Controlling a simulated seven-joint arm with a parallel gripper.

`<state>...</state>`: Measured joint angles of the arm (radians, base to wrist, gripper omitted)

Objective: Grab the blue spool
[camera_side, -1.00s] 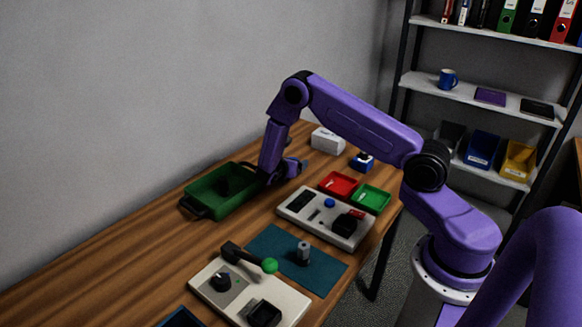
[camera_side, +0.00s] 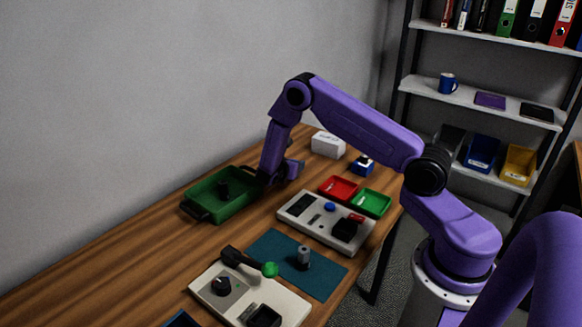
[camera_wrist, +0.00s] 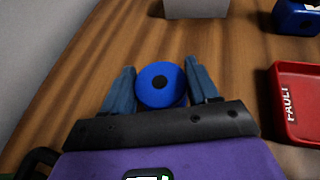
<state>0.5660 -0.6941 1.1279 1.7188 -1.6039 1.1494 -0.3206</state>
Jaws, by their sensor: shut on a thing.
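The blue spool (camera_wrist: 148,97) is a round blue disc with a dark centre hole, seen from above in the wrist view. It sits between the two grey-blue fingers of my gripper (camera_wrist: 160,68), which is shut on it. In the side view my gripper (camera_side: 284,172) is low over the far part of the wooden table, just right of the green tray. The spool is hidden or too small to make out there. I cannot tell whether it touches the table.
The green tray (camera_side: 203,207) holds a dark object. A white box (camera_side: 327,145) and a small blue block (camera_side: 362,166) stand behind. Red (camera_side: 334,187) and green bins (camera_side: 375,203) lie to the right. A button panel (camera_side: 311,222), teal mat (camera_side: 270,247) and switch panel (camera_side: 235,303) lie nearer.

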